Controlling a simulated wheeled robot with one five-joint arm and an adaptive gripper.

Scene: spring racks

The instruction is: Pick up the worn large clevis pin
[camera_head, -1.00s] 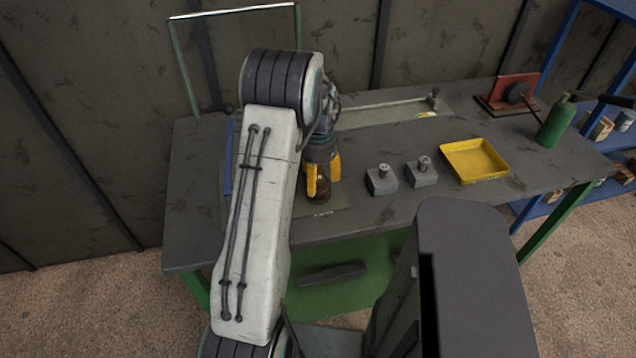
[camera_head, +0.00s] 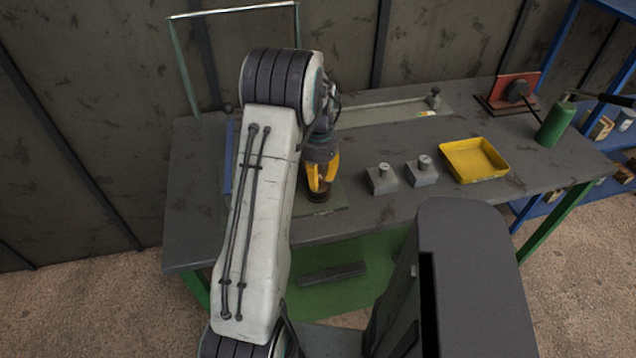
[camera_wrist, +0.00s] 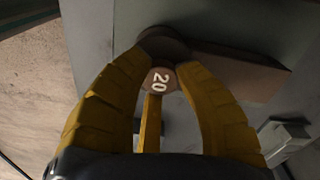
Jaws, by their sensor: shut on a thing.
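My gripper (camera_head: 318,188) points down over the left part of the bench, its yellow fingers closed in. In the wrist view the fingers (camera_wrist: 157,95) are around a brownish round-topped piece marked 20, seemingly the worn large clevis pin (camera_wrist: 158,82). The gripper is shut on it. Just beyond the marked top a dark round part (camera_wrist: 163,43) shows; I cannot tell whether it belongs to the pin. In the head view the fingers hide most of the pin, and whether it touches the surface below is unclear.
Two grey blocks with upright pins, one left (camera_head: 382,180) and one right (camera_head: 422,172), stand right of my gripper. Farther right are a yellow tray (camera_head: 474,160) and a green bottle (camera_head: 556,124). A metal frame (camera_head: 180,60) stands at the back left. Bare bench (camera_head: 375,215) lies in front.

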